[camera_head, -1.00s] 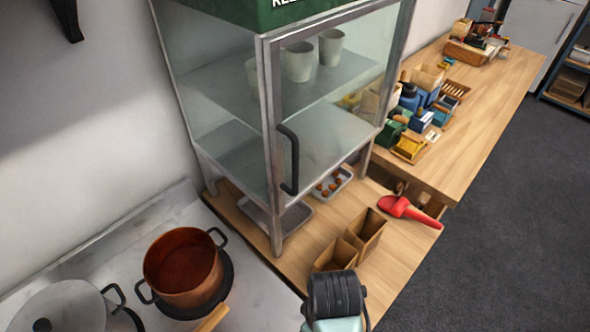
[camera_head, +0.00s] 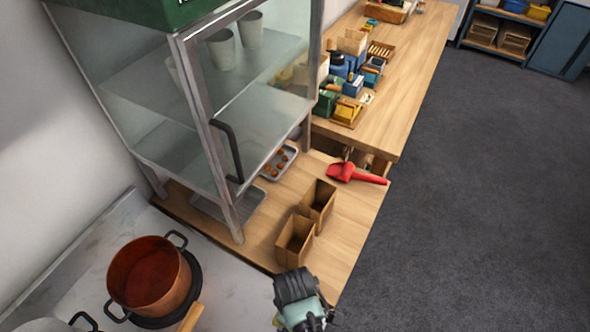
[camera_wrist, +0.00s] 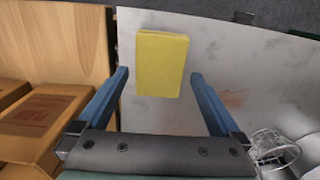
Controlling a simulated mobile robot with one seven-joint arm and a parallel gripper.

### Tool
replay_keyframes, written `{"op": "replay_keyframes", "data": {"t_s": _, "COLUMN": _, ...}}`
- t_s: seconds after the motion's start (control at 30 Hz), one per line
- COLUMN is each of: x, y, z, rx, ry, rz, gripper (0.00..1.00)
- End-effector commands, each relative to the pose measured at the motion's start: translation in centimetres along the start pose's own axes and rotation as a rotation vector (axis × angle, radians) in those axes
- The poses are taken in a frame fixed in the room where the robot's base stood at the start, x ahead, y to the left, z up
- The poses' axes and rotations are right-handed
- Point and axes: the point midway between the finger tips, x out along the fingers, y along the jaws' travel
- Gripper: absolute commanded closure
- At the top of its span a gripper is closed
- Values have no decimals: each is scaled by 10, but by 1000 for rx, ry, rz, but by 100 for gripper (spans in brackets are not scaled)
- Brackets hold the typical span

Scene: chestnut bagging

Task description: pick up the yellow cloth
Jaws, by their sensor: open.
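The yellow cloth (camera_wrist: 161,63) shows in the wrist view as a flat, folded rectangle on a pale grey scuffed surface (camera_wrist: 240,60). My gripper (camera_wrist: 159,78) is open, with one blue finger to the left of the cloth and one to the right. The cloth appears between and beyond the fingertips; whether they are at its height I cannot tell. I cannot make out this cloth in the head view, where part of my arm shows at the bottom edge.
Open brown paper bags (camera_head: 295,240) and a red scoop (camera_head: 354,173) sit on the wooden counter (camera_head: 262,252). A copper pot (camera_head: 150,277) stands at lower left. A glass cabinet (camera_head: 178,150) rises behind. A wire basket (camera_wrist: 272,147) shows at lower right in the wrist view.

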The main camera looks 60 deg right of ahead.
Motion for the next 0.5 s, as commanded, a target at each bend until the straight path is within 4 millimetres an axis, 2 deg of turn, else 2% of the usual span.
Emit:
{"op": "replay_keyframes", "data": {"t_s": 0.2, "x": 22, "y": 0, "z": 0, "rx": 1, "ry": 0, "rz": 0, "gripper": 0}}
{"op": "replay_keyframes", "data": {"t_s": 0.5, "x": 25, "y": 0, "z": 0, "rx": 0, "ry": 1, "rz": 1, "gripper": 2}}
